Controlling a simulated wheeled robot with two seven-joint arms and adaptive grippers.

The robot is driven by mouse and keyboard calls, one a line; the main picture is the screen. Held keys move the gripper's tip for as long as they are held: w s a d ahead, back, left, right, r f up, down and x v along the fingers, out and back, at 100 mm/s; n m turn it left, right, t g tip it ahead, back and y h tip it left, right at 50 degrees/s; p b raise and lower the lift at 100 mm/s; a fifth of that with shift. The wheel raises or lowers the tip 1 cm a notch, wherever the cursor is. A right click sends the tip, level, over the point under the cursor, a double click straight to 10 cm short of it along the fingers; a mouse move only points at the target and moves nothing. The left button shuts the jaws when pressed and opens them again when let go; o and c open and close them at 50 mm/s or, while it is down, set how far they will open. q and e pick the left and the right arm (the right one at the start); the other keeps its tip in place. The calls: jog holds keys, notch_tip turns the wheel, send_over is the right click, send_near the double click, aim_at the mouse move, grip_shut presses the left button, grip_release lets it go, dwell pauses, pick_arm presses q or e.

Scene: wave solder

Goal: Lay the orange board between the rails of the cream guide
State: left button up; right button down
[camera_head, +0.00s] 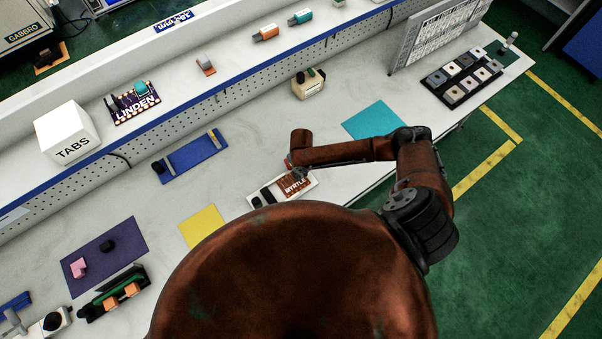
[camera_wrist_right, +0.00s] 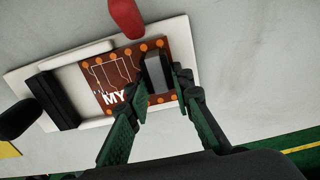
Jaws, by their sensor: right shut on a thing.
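The orange board (camera_wrist_right: 125,82), printed with orange pads and white "MY" lettering, lies over the cream guide (camera_wrist_right: 45,77) in the right wrist view. In the head view the board (camera_head: 293,184) reads "MYRTLE" and sits at the right part of the guide (camera_head: 309,190). My right gripper (camera_wrist_right: 160,88) is shut on the dark, grey-topped block (camera_wrist_right: 158,72) that stands on the board. Whether the board rests fully between the rails or is slightly raised, I cannot tell. My left gripper is not in view.
A red rounded piece (camera_wrist_right: 126,18) stands by the guide's far edge. A black block (camera_wrist_right: 54,100) sits at the guide's left end. On the bench are a cyan mat (camera_head: 375,121), a yellow mat (camera_head: 203,226) and a blue fixture (camera_head: 193,158).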

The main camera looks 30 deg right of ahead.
jog(key=shift+f, duration=0.15)
jog(key=c, duration=1.6)
grip_release()
notch_tip(320, 180, up, 12)
